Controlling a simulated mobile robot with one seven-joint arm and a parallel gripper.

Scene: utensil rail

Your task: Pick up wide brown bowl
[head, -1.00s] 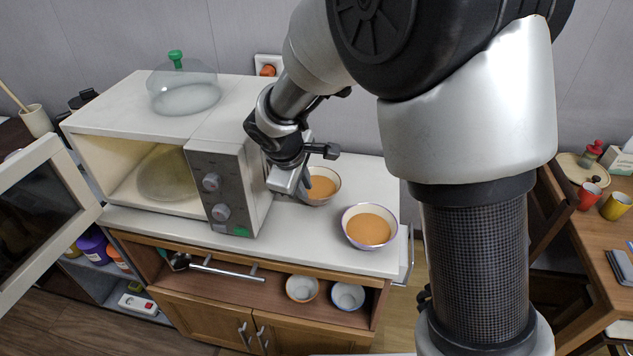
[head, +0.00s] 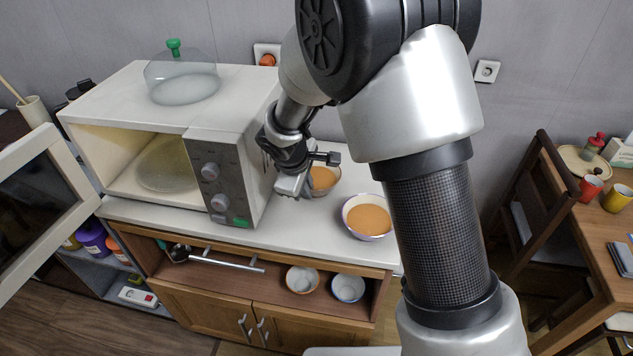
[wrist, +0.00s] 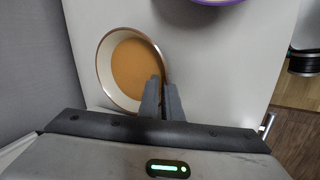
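The wide brown bowl (head: 325,181) has a brown rim, a pale inside and an orange-brown fill. It appears to stand on the white counter just right of the microwave; my gripper hides part of its left side. It shows at upper left of the wrist view (wrist: 128,57). My gripper (head: 296,192) is at the bowl's near left edge. In the wrist view, its two fingers (wrist: 163,82) are close together, with the bowl's right rim between their tips: one finger inside, one outside. It looks shut on the rim.
A purple-rimmed bowl (head: 368,218) with similar fill stands to the right on the counter (head: 290,236). The microwave (head: 215,172), its door open, stands close on the left with a clear lid (head: 181,84) on top. Two small bowls sit on the shelf below.

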